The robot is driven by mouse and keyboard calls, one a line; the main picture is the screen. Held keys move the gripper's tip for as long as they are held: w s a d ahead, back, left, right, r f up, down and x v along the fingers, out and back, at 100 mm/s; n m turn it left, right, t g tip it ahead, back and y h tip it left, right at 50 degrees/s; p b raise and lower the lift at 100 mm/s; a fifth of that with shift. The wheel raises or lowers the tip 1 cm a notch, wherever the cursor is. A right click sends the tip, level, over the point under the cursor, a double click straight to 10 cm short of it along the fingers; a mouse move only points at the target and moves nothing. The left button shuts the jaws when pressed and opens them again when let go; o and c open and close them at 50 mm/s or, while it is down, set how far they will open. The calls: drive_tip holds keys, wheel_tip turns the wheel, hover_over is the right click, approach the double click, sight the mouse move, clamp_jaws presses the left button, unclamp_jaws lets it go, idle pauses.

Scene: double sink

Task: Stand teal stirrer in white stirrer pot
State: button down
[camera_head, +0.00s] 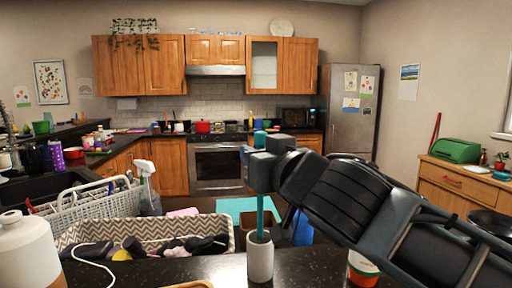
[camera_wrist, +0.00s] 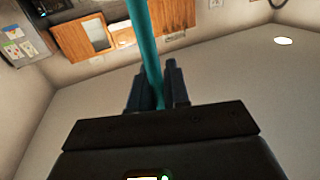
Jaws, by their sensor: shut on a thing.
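The teal stirrer (camera_head: 260,215) is a thin upright rod in the head view. My gripper (camera_head: 262,168) is shut on its upper part, and the fingers show on both sides of it in the wrist view (camera_wrist: 158,90). The white stirrer pot (camera_head: 260,258) is a small cylinder on the dark counter, directly below the gripper. The stirrer's lower end meets the pot's mouth and appears to be inside it; the tip is hidden. The stirrer (camera_wrist: 146,45) also crosses the upper middle of the wrist view.
A chevron-patterned basket (camera_head: 85,235) with assorted items stands left of the pot. An orange and white container (camera_head: 362,266) stands right of the pot, under my arm. The dark counter (camera_head: 210,268) is clear just left of the pot.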

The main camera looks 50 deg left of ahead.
drive_tip(key=shift+f+b, duration=0.9)
drive_tip(key=shift+f, duration=1.2)
drive_tip(key=c, duration=1)
unclamp_jaws()
drive_tip(key=shift+s+d+b, duration=0.2)
drive_tip(key=shift+d+b, duration=0.1)
drive_tip(key=shift+d, duration=1)
drive_tip(key=shift+s+d+b, duration=0.25)
drive_tip(key=shift+d+b, duration=0.1)
drive_tip(key=shift+d, duration=0.95)
drive_tip(key=shift+s+d+b, duration=0.2)
drive_tip(key=shift+d+b, duration=0.1)
drive_tip(key=shift+d, duration=1)
